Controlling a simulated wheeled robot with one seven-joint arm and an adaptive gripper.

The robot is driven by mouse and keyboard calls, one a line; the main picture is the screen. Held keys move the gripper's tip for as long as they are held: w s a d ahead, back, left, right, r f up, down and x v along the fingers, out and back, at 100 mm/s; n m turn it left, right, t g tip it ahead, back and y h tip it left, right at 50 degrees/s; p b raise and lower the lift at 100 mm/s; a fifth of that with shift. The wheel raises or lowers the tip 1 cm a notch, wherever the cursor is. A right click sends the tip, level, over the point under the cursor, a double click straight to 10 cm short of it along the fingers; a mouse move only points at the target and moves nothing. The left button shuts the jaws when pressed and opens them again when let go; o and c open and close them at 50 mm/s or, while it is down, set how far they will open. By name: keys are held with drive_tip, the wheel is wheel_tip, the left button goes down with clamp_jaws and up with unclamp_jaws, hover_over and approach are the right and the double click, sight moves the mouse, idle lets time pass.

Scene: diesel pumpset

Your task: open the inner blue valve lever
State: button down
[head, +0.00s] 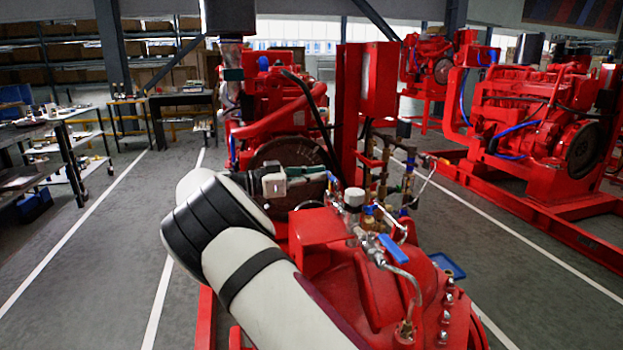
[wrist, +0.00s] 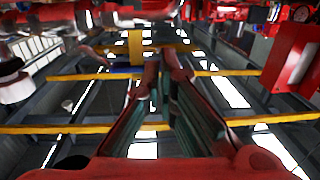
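A blue valve lever (head: 393,249) lies on the chrome pipework over the red engine cover, to the right of my arm. A smaller blue lever part (head: 333,180) shows at the left of the pipework, close to my fingertips. I cannot tell which one is the inner lever, or whether my fingers touch the smaller one. My gripper (head: 322,174) points right, with its dark fingers partly hidden against the engine. In the wrist view, the two fingers (wrist: 161,62) have a narrow gap between them, and I see no lever held there.
A white-capped fitting (head: 354,198) and bent chrome pipes crowd the valves. A red upright post with a box (head: 378,80) stands just behind. Another red engine (head: 540,120) stands at right. Grey floor is clear at left, before the shelves and tables.

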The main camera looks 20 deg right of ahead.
drive_tip(key=a, duration=1.2)
drive_tip(key=shift+s, duration=0.4)
drive_tip(key=shift+a, duration=0.15)
